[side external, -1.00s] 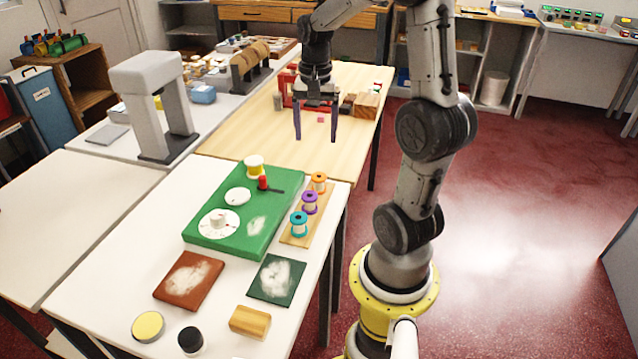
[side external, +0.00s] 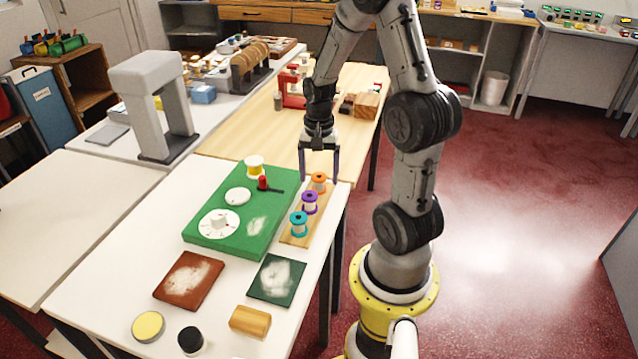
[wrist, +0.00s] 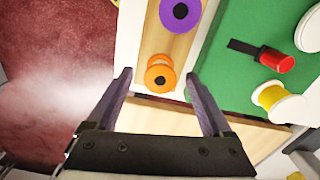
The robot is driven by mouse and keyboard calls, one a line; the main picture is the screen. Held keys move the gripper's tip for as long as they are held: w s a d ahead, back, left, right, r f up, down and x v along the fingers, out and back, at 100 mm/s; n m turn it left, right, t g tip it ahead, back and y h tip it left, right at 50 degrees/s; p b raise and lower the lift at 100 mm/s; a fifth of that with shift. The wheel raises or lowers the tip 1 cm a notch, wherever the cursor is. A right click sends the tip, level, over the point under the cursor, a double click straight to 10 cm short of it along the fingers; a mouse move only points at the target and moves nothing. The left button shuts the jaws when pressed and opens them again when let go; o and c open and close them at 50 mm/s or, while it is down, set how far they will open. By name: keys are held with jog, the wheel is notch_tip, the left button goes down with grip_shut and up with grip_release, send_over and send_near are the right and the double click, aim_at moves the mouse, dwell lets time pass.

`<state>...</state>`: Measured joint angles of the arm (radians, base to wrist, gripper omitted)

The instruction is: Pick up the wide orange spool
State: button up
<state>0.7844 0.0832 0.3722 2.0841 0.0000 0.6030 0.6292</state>
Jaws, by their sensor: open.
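The orange spool (side external: 319,181) stands upright at the far end of a wooden strip (side external: 293,237), in line with a purple spool (side external: 310,203) and a teal spool (side external: 299,224). In the wrist view the orange spool (wrist: 160,74) shows between and just beyond my fingertips, with the purple spool (wrist: 181,13) farther ahead. My gripper (side external: 320,180) is open and empty, its fingers pointing down around the orange spool's far end. I cannot tell whether the fingertips reach down beside the spool or stay above it.
A green board (side external: 215,246) lies left of the strip, carrying a yellow spool (side external: 254,167), a red-handled tool (side external: 264,183) and white discs. The white table's right edge is close beside the strip. Two powdery squares lie nearer the camera.

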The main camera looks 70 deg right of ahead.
jog(key=shift+f, duration=0.85)
grip_shut()
jog(key=shift+r, duration=0.1)
